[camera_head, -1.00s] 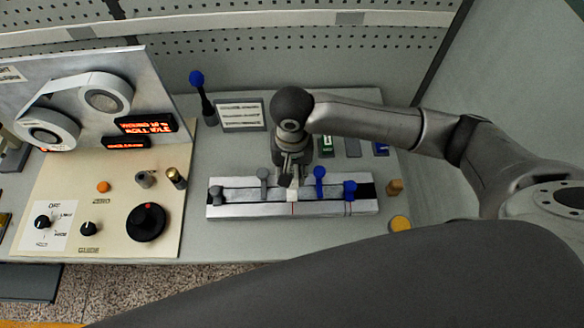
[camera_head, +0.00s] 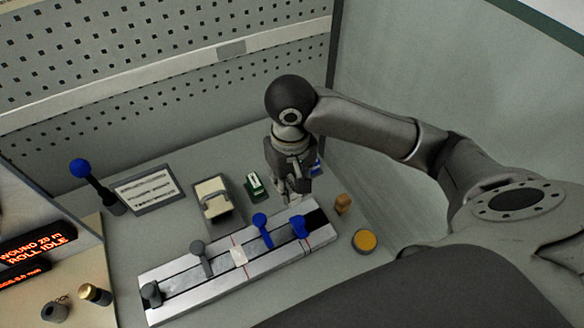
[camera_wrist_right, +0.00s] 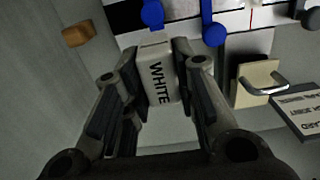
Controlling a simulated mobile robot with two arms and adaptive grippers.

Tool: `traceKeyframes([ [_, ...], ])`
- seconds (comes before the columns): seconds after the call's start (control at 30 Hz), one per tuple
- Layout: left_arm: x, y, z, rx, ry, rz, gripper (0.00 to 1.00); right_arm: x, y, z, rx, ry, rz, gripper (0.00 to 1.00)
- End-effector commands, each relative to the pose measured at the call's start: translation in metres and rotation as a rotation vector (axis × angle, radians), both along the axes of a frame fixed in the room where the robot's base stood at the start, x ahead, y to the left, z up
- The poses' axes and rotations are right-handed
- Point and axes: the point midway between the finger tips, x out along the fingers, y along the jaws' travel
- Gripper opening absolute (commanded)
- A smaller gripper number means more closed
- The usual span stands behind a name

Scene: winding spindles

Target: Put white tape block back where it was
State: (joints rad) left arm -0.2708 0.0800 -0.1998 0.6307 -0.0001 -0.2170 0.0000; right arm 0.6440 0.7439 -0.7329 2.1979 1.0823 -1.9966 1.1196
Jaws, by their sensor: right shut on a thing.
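The white tape block (camera_wrist_right: 161,76), marked "WHITE", sits between the fingers of my right gripper (camera_wrist_right: 158,58) in the right wrist view. The gripper is shut on it. In the head view the right gripper (camera_head: 294,194) is over the panel, just behind the right end of the splicing rail (camera_head: 165,305). The block is not clearly visible there. A green block (camera_head: 255,186) stands left of the gripper, and a blue block (camera_head: 316,167) shows partly behind it. The panel spot between them is mostly hidden by the gripper. My left gripper is not in view.
The rail carries grey levers (camera_head: 201,258) and blue levers (camera_head: 262,229), with a white patch (camera_head: 239,257) between them. A handled plate (camera_head: 214,199) is left of the green block. A wooden peg (camera_head: 343,203) and yellow button (camera_head: 365,240) are right of the rail.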

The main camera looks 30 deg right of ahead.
Motion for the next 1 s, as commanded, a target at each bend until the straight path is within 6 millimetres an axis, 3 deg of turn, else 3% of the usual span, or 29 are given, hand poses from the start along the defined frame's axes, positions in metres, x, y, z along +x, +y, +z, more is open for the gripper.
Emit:
traceKeyframes([
  [0.2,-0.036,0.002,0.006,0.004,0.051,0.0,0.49,0.039,-0.018,-0.016,-0.004,0.001,-0.006,0.02],
  [0.33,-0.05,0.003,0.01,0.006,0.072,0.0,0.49,0.063,-0.027,-0.027,-0.003,0.001,-0.006,0.02],
  [0.47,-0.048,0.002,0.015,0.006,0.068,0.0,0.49,0.085,-0.035,-0.042,-0.002,0.002,-0.005,0.02],
  [0.7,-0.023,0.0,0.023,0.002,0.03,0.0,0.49,0.112,-0.046,-0.079,-0.003,0.0,-0.003,0.02],
  [1.0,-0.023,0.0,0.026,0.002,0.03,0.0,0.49,0.125,-0.051,-0.096,-0.001,0.0,-0.002,0.02],
])
